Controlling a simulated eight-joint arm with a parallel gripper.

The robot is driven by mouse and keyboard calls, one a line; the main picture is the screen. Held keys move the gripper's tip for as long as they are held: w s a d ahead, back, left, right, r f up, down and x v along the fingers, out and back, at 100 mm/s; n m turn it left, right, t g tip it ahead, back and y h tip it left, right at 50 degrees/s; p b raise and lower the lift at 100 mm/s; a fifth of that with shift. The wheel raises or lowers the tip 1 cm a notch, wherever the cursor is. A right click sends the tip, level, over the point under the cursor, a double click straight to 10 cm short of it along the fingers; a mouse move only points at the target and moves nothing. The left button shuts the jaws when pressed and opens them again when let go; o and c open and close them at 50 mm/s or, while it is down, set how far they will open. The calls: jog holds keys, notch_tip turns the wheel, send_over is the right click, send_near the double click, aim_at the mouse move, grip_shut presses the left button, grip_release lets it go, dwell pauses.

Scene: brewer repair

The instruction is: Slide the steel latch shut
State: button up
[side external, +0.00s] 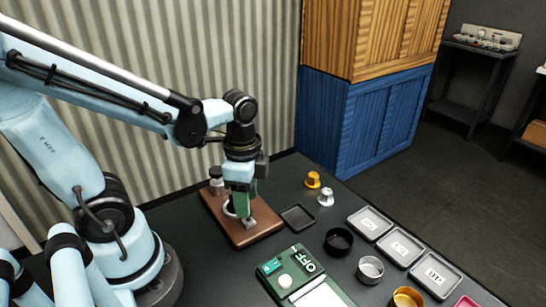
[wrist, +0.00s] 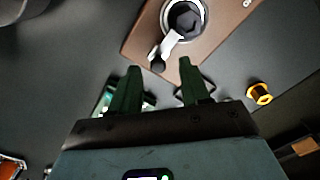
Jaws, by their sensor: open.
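A brown board (side external: 265,226) carries the brewer parts beneath my gripper; it also shows at the top of the wrist view (wrist: 225,25). There, a pale steel ring surrounds a dark centre. A steel arm (wrist: 173,47), which looks like the latch, reaches down from the ring to a black knob (wrist: 157,65). My gripper (wrist: 159,66) is open, its two green fingers apart, with the knob appearing between the fingertips. Contact cannot be told. In the side view my gripper (side external: 244,207) points down low over the board and hides part of the ring and arm.
A small dark tray (side external: 298,217) lies right of the board. Gold (side external: 312,180) and silver (side external: 326,197) pieces stand behind it.

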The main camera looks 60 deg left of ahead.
notch_tip(320, 180, up, 10)
dwell(0.6)
jog(key=shift+r, duration=0.1)
jog(key=w+d+f+n+t, duration=0.1)
jog(key=w+f+n+t, duration=0.2)
jog(key=w+n+t, duration=0.2)
jog(key=n+t, duration=0.2)
jog(key=n, duration=0.2)
jog(key=shift+f, duration=0.2)
